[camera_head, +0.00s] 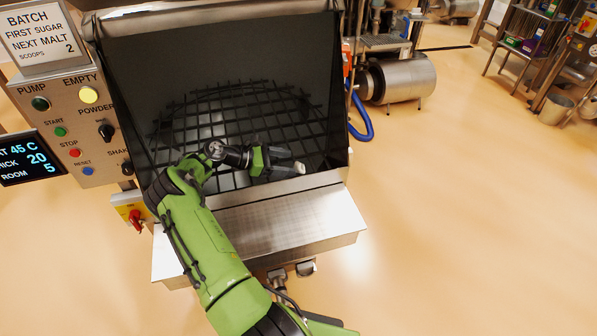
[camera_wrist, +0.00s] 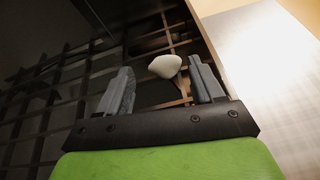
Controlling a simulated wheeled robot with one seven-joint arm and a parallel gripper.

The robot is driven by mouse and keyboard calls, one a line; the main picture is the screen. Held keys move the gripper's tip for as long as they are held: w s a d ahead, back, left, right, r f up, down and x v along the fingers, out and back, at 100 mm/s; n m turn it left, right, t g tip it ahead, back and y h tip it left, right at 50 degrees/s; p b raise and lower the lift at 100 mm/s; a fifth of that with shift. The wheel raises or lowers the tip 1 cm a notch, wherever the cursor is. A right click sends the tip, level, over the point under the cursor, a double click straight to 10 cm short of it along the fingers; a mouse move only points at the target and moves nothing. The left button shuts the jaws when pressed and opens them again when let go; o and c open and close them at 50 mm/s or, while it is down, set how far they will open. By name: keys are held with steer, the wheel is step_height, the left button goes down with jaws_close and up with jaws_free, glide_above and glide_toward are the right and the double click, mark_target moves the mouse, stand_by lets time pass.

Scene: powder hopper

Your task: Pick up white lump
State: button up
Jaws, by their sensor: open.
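The white lump (camera_wrist: 165,66) is small, pale and rounded. In the wrist view it lies on the dark grid, just beyond and between the fingertips. My gripper (camera_wrist: 158,78) is open, with one grey finger on each side of the lump's line and nothing held. In the head view my gripper (camera_head: 292,170) reaches into the hopper low over the right front of the grid, and the lump (camera_head: 299,167) shows as a pale spot at the fingertips. I cannot tell whether a finger touches it.
The black grid (camera_head: 215,130) spans the steel hopper (camera_head: 250,25). The hopper's right wall and front lip are close to my gripper. A bare steel shelf (camera_head: 290,225) juts out in front. A control panel (camera_head: 75,120) with buttons stands at the left.

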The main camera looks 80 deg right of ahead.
mark_target(297, 165)
steer(key=b+x, duration=0.1)
steer(key=x, duration=0.1)
steer(key=b+x, duration=0.1)
steer(key=x, duration=0.2)
steer(key=shift+s+a+f, duration=0.15)
steer(key=shift+s, duration=0.2)
steer(key=shift+c, duration=0.5)
steer(key=c, duration=0.9)
